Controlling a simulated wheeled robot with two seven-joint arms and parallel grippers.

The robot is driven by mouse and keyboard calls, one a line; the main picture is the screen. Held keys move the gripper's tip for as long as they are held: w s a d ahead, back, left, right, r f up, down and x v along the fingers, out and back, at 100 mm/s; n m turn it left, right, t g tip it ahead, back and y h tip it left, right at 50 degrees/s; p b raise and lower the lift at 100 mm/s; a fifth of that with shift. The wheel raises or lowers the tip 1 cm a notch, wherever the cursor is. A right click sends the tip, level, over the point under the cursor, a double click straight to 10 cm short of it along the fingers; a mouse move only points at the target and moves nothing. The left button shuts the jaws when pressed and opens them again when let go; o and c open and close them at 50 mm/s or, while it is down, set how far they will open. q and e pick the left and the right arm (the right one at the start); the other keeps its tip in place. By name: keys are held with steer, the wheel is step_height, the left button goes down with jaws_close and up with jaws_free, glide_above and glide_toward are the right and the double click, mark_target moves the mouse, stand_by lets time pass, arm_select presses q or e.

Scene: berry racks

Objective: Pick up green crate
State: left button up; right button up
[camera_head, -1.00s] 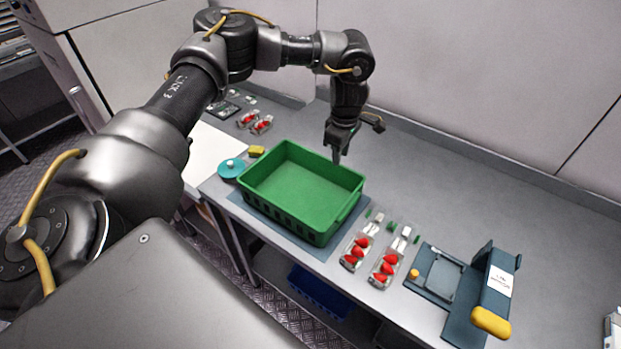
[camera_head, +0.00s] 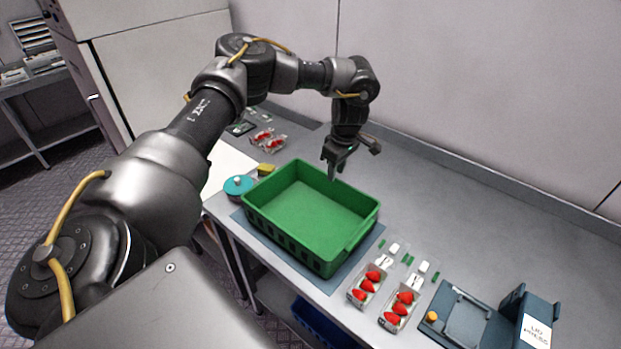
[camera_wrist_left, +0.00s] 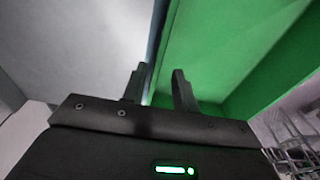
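The green crate (camera_head: 309,221) is empty and sits upright on a dark mat on the grey table in the head view. My left gripper (camera_head: 332,176) points down at the crate's far wall. In the left wrist view the two fingers of the left gripper (camera_wrist_left: 157,88) stand apart, with a gap between them. The crate (camera_wrist_left: 215,50) fills the right of that view, and its wall edge runs up from the gap between the fingers. I cannot tell whether the fingers touch the wall. My right gripper is not in view.
Clear packs of red berries (camera_head: 363,290) lie right of the crate, beside a blue press (camera_head: 518,315). A teal round object (camera_head: 238,186) and a yellow item (camera_head: 266,169) are left of it. More berry packs (camera_head: 265,138) lie behind. A wall closes the table's back.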

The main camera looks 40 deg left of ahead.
arm_select(q)
steer(key=p, duration=0.3)
glide_above(333, 200)
step_height(333, 200, down, 5)
steer(key=shift+w+f, duration=0.1)
steer(key=shift+c, duration=0.6)
jaws_close()
stand_by(0.7)
